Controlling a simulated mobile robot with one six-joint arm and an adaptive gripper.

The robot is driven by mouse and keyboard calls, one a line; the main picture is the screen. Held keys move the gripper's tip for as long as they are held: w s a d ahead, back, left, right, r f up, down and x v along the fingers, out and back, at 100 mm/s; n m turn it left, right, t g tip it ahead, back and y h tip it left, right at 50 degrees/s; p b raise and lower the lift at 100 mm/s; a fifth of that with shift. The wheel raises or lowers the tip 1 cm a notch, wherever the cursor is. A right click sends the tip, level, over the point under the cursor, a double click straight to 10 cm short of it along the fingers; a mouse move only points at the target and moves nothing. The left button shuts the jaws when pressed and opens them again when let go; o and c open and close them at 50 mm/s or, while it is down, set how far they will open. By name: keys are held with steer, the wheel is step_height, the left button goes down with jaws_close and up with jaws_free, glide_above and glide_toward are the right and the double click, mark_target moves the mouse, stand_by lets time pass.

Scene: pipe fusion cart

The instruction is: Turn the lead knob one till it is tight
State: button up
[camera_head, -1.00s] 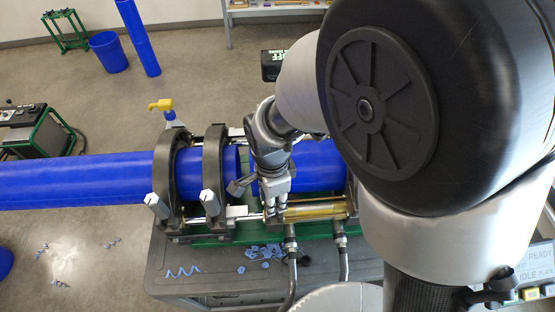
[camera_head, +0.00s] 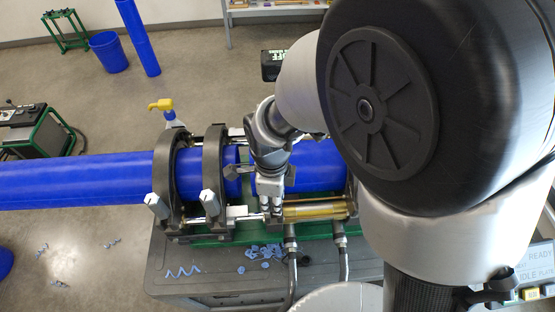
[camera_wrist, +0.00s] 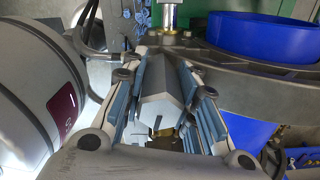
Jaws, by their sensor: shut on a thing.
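The lead knob (camera_wrist: 160,92) is a grey, many-sided handle in the middle of the wrist view. My gripper (camera_wrist: 166,72) has a finger on each side of it and is shut on it. In the head view my gripper (camera_head: 270,196) points down at the front of the pipe clamp, beside the brass-coloured cylinder (camera_head: 315,211). There my fingers and wrist hide the held knob. How tight the knob is cannot be told.
A blue pipe (camera_head: 80,180) runs through the rings. Blue shavings (camera_head: 262,254) lie on the grey cart top (camera_head: 215,274).

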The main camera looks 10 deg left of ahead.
steer(key=shift+m, duration=0.4)
steer(key=shift+m, duration=1.3)
steer(key=shift+m, duration=1.5)
steer(key=shift+a, duration=0.1)
steer(key=m, duration=0.3)
steer(key=shift+w, duration=0.1)
steer(key=o, duration=2.3)
